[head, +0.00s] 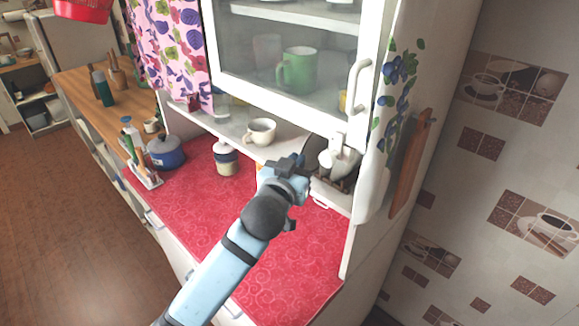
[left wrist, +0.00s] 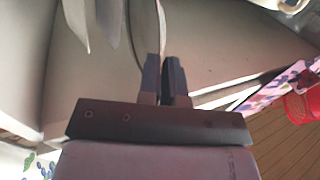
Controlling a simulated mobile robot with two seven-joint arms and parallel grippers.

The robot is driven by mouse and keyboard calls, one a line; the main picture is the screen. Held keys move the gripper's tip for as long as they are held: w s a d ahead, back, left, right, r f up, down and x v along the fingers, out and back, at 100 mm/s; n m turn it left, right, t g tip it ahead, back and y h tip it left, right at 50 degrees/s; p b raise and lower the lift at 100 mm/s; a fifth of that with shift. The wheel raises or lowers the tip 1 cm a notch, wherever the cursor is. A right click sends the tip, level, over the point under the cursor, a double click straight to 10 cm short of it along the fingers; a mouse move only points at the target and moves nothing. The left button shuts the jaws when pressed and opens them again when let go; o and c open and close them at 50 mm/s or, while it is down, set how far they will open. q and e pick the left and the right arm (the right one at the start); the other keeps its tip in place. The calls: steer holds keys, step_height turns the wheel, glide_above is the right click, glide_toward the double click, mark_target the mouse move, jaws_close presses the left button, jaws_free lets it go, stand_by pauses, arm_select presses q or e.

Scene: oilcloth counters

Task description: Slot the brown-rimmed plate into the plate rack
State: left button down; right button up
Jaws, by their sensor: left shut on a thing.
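My left gripper (head: 292,166) reaches into the low opening under the glass cabinet. In the left wrist view its two fingers (left wrist: 165,78) are close together, shut on the near edge of a plate (left wrist: 146,32) seen almost edge-on, with a thin brown line at its rim. In the head view this plate (head: 312,149) looks dark, in shade just beyond the gripper. The plate rack (head: 340,184) is dark and stands right of the gripper, with white dishes in it. Whether the held plate touches the rack is hidden. My right gripper is not in view.
Two more plate edges (left wrist: 106,22) show left of the held plate in the left wrist view. A cream mug (head: 260,131) and a lidded jar (head: 225,158) stand left of the gripper. A blue pot (head: 165,153) is farther left. The red oilcloth (head: 190,205) is mostly clear.

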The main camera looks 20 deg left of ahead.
mark_target(316, 152)
arm_select(q)
steer(key=shift+w+d+f, duration=0.1)
steer(key=shift+w+d, duration=0.2)
steer(key=shift+w, duration=0.45)
steer(key=shift+w+d, duration=0.25)
steer(key=shift+w, duration=0.5)
steer(key=shift+w+d+f, duration=0.1)
steer(key=shift+w+d, duration=0.2)
steer(key=shift+w, duration=0.45)
steer(key=shift+w+f, duration=0.15)
steer(key=shift+f+b, duration=0.45)
steer(key=shift+b, duration=0.1)
steer(key=c, duration=1.2)
jaws_free()
steer(key=shift+f, duration=0.1)
